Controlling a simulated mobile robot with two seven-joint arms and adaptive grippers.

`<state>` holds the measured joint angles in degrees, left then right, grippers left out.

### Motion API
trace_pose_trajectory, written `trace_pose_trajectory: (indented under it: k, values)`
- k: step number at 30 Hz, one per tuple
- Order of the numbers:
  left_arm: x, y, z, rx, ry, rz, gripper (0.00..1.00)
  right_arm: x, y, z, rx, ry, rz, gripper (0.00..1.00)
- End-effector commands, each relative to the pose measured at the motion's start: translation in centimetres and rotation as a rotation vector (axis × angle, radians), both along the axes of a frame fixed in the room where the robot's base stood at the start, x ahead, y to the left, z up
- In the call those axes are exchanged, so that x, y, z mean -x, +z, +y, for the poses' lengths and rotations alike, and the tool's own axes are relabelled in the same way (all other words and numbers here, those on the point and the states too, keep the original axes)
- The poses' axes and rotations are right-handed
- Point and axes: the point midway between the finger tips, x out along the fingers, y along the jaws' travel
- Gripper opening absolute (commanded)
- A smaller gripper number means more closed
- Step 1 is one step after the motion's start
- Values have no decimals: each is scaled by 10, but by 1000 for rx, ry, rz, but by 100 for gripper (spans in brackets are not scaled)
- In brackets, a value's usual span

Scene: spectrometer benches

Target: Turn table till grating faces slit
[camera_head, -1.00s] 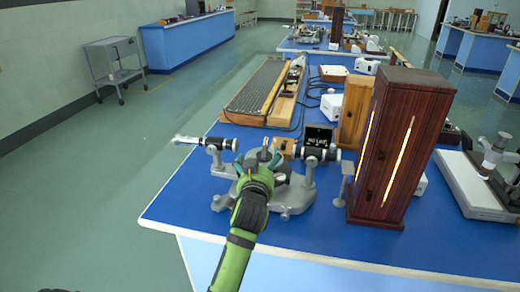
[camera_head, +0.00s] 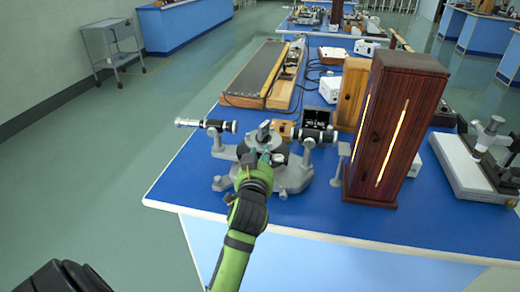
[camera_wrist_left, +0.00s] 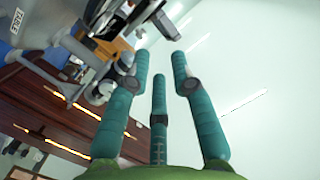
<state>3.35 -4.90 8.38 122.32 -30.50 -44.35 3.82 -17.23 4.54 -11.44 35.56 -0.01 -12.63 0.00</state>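The grey spectrometer (camera_head: 291,179) stands at the near left of the blue bench. Its black telescope tube (camera_head: 217,125) points left, and its dark collimator (camera_head: 318,135) points right at the tall wooden lamp box. A small grey upright piece (camera_head: 263,130) shows above the central table; I cannot tell whether it is the grating. My left gripper (camera_head: 266,159) is at the near side of the central table, partly hiding it. In the left wrist view its three teal fingers (camera_wrist_left: 160,62) are spread with nothing between them. A "TABLE" label (camera_wrist_left: 28,20) shows there on a grey part.
The wooden lamp box (camera_head: 395,130) with lit slits stands close right of the spectrometer. A long wooden instrument (camera_head: 262,72) lies behind. A white-based microscope (camera_head: 470,168) stands at the right. The bench's front strip (camera_head: 330,225) is clear.

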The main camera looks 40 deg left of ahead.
Motion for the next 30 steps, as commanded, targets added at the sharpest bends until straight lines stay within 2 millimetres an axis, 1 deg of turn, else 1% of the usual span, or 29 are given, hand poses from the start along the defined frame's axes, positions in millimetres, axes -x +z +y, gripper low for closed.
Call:
trace_pose_trajectory:
  k: [12, 22, 27, 30]
  values:
    - [23, -1, -15, 2, 0, 4, 24, 0, 5, 0, 0, 0, -1, 40]
    - [25, -1, -16, 1, 1, 3, 24, 0, 5, 0, 0, 0, -1, 40]
    - [25, 0, -16, 2, 0, 4, 24, 0, 11, 0, 0, 1, -1, 40]
    - [25, -1, -16, 1, 1, 3, 24, 0, 10, 0, 0, 1, -1, 40]
